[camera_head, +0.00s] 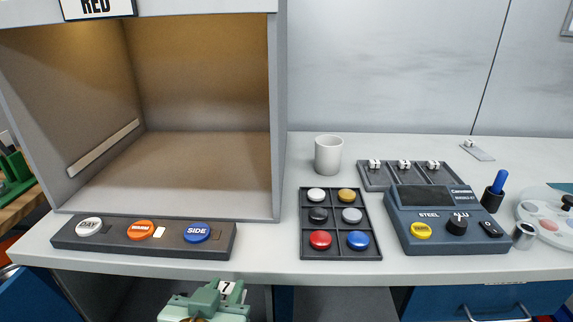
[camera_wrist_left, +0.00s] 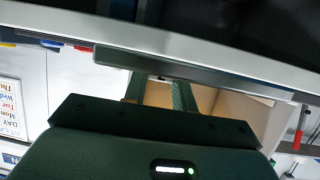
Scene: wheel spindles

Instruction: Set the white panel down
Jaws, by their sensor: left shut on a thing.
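My left gripper (camera_head: 222,294) is green and sits at the bottom of the head view, in front of the table's front edge. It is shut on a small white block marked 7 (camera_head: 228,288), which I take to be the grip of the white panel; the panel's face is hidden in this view. I cannot tell whether that bar is the panel seen edge-on. My right gripper is not in view.
An open lit booth (camera_head: 205,165) stands at the left, its floor bare. A button bar (camera_head: 118,235) lies before it.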

